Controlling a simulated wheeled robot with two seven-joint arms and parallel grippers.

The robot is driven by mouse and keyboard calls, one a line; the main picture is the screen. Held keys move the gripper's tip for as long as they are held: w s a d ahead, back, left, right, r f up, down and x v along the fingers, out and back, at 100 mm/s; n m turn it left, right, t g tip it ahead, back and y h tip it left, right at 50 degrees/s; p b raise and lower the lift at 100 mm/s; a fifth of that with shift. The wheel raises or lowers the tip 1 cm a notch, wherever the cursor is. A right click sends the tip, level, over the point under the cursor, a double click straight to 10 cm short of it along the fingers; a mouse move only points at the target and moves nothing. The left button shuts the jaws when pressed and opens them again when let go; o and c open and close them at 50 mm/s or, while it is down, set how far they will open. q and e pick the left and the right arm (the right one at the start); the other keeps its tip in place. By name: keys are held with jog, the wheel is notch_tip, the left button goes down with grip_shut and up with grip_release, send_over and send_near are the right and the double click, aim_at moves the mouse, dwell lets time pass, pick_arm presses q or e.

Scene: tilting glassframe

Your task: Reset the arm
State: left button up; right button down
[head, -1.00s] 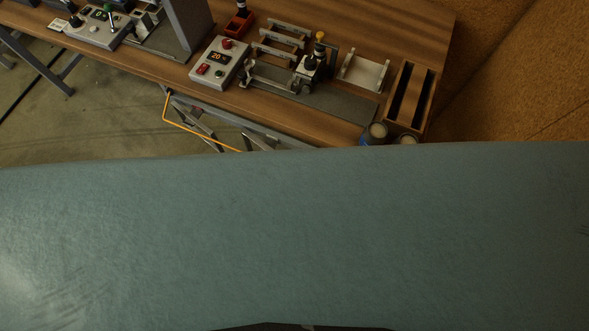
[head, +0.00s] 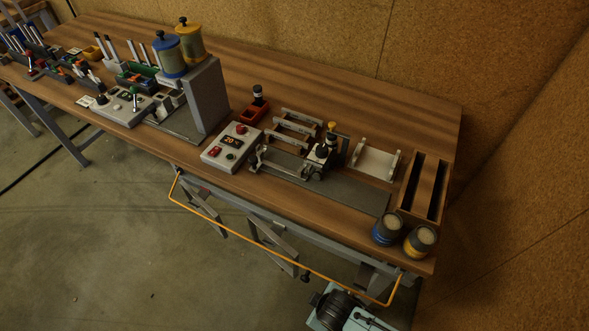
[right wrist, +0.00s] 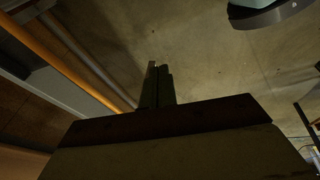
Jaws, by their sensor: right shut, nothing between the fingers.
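My right gripper (right wrist: 158,82) shows in the right wrist view, its two dark fingers together with nothing between them. It points over the concrete floor, beside and apart from the orange bar (right wrist: 50,53) under the bench edge. In the head view, part of my teal and black arm shows at the bottom, low beside the bench's front right corner; the fingertips cannot be made out there. My left gripper is in neither view.
The wooden bench (head: 330,88) carries a control box (head: 230,147), metal brackets (head: 287,137), a slotted wooden box (head: 425,187), a blue jar (head: 386,231) and a yellow jar (head: 420,242). The orange bar (head: 255,250) runs along its front. Open floor (head: 120,230) lies in front.

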jog(key=s+d+f+m+b, duration=0.1)
jog(key=s+d+f, duration=0.15)
jog(key=f, duration=0.25)
jog(key=s+d+f+m+g+b, duration=0.1)
jog(key=s+d+f+m+b, duration=0.1)
jog(key=d+f, duration=0.25)
jog(key=s+d+f+m+b, duration=0.1)
jog(key=s+d+f, duration=0.15)
jog(key=f, duration=0.25)
jog(key=s+d+f+m+b, duration=0.2)
jog(key=s+d+f, duration=0.2)
jog(key=s, duration=0.3)
jog(key=s+d+f+m+g+h+b, duration=0.1)
jog(key=s+d+f+m, duration=0.2)
jog(key=s+f, duration=0.3)
jog(key=shift+s+d+b, duration=0.4)
jog(key=shift+s+d, duration=0.4)
jog(key=shift+s, duration=0.35)
